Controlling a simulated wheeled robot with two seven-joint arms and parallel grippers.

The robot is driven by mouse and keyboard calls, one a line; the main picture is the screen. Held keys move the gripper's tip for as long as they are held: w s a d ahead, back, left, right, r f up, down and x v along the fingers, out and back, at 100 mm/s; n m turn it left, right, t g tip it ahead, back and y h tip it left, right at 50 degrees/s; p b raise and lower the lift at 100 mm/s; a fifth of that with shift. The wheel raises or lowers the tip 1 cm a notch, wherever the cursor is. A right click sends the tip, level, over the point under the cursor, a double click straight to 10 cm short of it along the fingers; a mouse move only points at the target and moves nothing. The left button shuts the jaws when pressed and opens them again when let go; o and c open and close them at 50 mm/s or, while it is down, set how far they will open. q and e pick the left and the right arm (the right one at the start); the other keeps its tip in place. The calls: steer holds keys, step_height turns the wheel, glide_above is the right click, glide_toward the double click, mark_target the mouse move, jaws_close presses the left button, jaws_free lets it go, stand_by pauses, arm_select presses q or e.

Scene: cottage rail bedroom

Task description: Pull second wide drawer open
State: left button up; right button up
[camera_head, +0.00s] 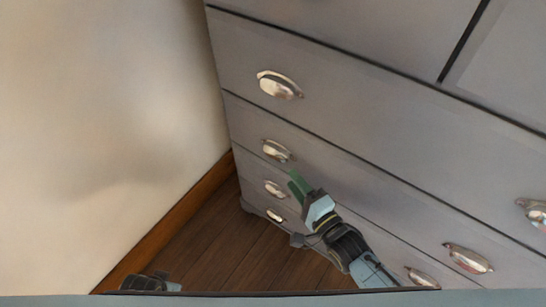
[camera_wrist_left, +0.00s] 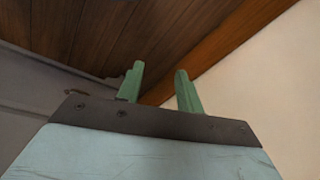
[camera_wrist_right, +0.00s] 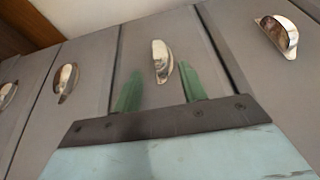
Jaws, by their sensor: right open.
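The grey dresser has a second wide drawer (camera_head: 345,178) that appears shut, flush with its neighbours. Its left metal cup handle (camera_head: 276,151) shows in the head view and also in the right wrist view (camera_wrist_right: 161,62). Its right handle (camera_head: 467,258) is at lower right. My right gripper (camera_head: 298,184) is open, with green fingers pointing at the left handle. In the right wrist view the handle lies just beyond and between the fingertips (camera_wrist_right: 157,84), and contact does not show. My left gripper (camera_wrist_left: 158,84) is open and empty, low near the floor and wall.
The first wide drawer's handle (camera_head: 279,85) is above, and lower drawers' handles (camera_head: 275,189) are below; these drawers look shut. A cream wall (camera_head: 100,110) with a wooden baseboard (camera_head: 180,221) stands at the left. Dark plank floor (camera_head: 225,250) is bare between wall and dresser.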

mark_target(275, 158)
steer(key=b+x, duration=0.2)
steer(key=x, duration=0.7)
steer(key=shift+w+f+b, duration=0.1)
steer(key=shift+w+b, duration=0.15)
steer(key=shift+b, duration=0.1)
arm_select(q)
steer(key=w+d+r, duration=0.2)
steer(key=d+r, duration=0.2)
steer(key=r, duration=0.3)
steer(key=shift+w+t+h, duration=0.3)
steer(key=shift+w, duration=0.05)
arm_select(e)
steer(key=shift+w+a, duration=0.45)
steer(key=shift+w, duration=0.15)
arm_select(q)
steer(key=shift+d+r, duration=0.1)
arm_select(e)
jaws_close()
